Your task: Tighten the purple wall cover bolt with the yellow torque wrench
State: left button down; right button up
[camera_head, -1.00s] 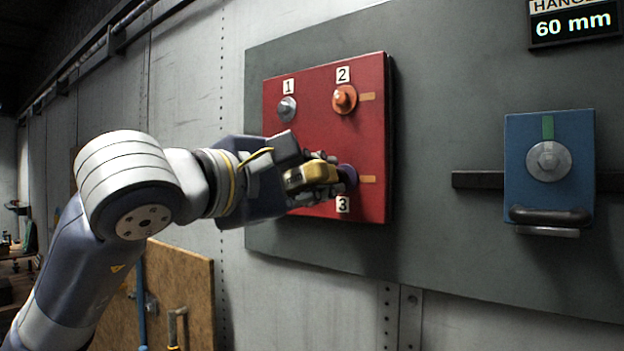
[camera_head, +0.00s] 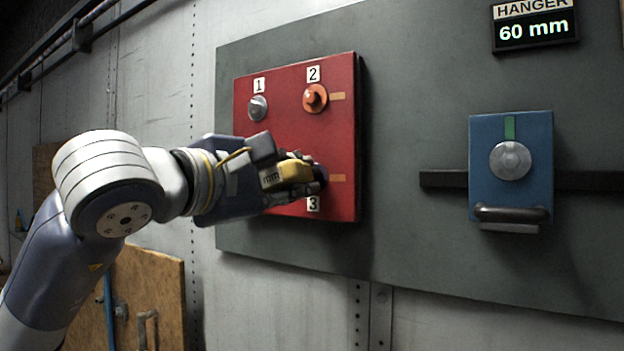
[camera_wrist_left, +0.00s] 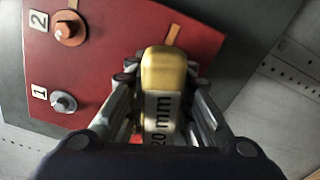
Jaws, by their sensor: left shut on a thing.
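My left gripper (camera_head: 300,176) is shut on the yellow torque wrench (camera_head: 288,173) in front of the red wall cover (camera_head: 290,130). In the left wrist view, the yellow wrench (camera_wrist_left: 163,75) lies between the fingers, with part of a "20 mm" label showing. The purple bolt (camera_head: 320,178), beside label 3, is mostly hidden behind the wrench and fingers. Only its dark purple edge shows. The wrench head is at the bolt, but I cannot tell whether it is seated on it. My right gripper is out of view.
A grey bolt (camera_head: 258,107) by label 1 and an orange bolt (camera_head: 314,98) by label 2 sit above on the cover. At right, a blue block (camera_head: 510,190) sits on a dark rail below a "60 mm" hanger display (camera_head: 534,27). The panel between is clear.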

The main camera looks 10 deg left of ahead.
pick_arm(q)
jog(key=shift+r+m, duration=0.1)
jog(key=shift+m, duration=1.1)
jog(key=shift+m+p, duration=0.35)
jog(key=shift+m, duration=0.85)
jog(key=shift+m, duration=1.2)
jog(key=shift+r+m+p, duration=0.1)
jog(key=shift+m+p, duration=0.3)
jog(key=shift+m, duration=0.8)
